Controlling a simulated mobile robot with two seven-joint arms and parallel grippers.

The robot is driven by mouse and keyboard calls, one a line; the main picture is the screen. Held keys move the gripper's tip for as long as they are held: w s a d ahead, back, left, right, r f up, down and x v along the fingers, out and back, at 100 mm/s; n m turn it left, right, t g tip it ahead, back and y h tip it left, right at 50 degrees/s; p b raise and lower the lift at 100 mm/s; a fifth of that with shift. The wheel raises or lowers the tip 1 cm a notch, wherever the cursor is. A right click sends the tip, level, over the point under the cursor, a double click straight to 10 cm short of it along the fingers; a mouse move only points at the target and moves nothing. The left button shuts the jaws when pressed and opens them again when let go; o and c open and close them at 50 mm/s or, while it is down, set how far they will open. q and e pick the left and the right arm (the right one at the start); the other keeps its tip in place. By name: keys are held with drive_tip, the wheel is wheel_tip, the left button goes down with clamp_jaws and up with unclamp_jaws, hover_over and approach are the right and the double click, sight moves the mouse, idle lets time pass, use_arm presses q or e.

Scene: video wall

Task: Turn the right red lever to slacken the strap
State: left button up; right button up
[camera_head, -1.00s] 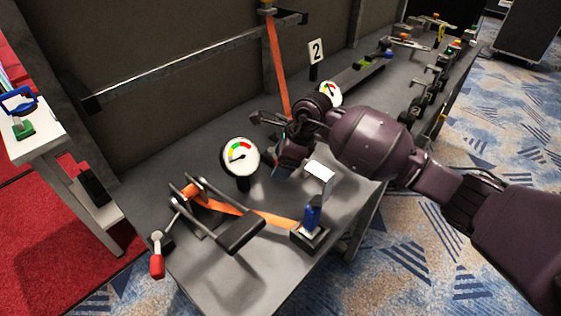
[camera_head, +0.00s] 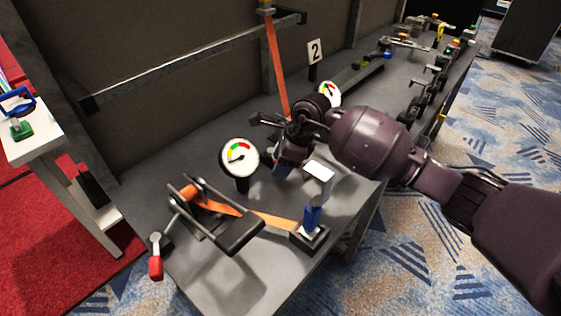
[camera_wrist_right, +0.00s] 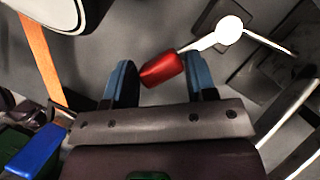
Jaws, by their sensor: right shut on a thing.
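The right red lever (camera_wrist_right: 162,70) lies between the two blue fingertips of my right gripper (camera_wrist_right: 162,82) in the wrist view, which are shut on its red grip. Its metal arm runs up and right to a round pivot (camera_wrist_right: 229,29). The orange strap (camera_head: 276,65) hangs from the upper frame down behind my gripper; an orange strap (camera_wrist_right: 40,60) shows at the wrist view's left. Another red lever (camera_head: 156,266) hangs at the bench's near left. My left gripper is not in view.
A round gauge (camera_head: 239,157) stands left of my gripper, and a second gauge (camera_head: 329,92) behind it.

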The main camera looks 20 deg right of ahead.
drive_tip(key=shift+w+d+f+n+b, duration=0.1)
drive_tip(key=shift+d+f+n+b, duration=0.15)
drive_tip(key=shift+d+n, duration=0.35)
drive_tip(key=shift+n+g, duration=0.4)
drive_tip(key=shift+d+r+n+b, duration=0.15)
drive_tip(key=shift+n+b, duration=0.15)
drive_tip(key=o, duration=1.3)
drive_tip(key=shift+c, duration=0.2)
drive_tip(key=shift+r, duration=0.2)
